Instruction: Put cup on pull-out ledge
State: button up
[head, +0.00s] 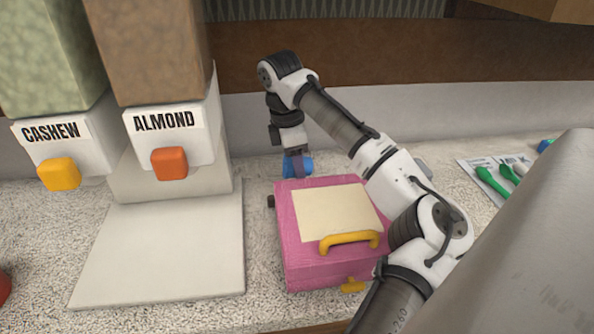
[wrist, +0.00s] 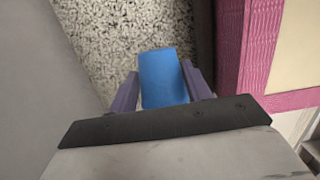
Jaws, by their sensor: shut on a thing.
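A blue cup (head: 304,164) is at the far side of the counter, behind the pink box. My gripper (head: 295,168) points down and is shut on the cup. In the wrist view the blue cup (wrist: 163,78) sits between the two purple fingers of my gripper (wrist: 162,88). The speckled counter shows beyond it. I cannot tell whether the cup touches the counter. A pale flat ledge (head: 165,255) extends forward below the almond dispenser (head: 165,120), to the left of the pink box. Its surface is bare.
The pink box (head: 300,262) with a yellow handle (head: 349,241) stands right of the ledge; its edge shows close by in the wrist view (wrist: 252,50). A cashew dispenser (head: 65,145) is at left. Green utensils (head: 493,184) lie on a mat at right. A grey shape (head: 530,250) blocks the lower right.

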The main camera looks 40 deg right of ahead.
notch_tip(320, 180, up, 17)
jog(key=p, duration=0.1)
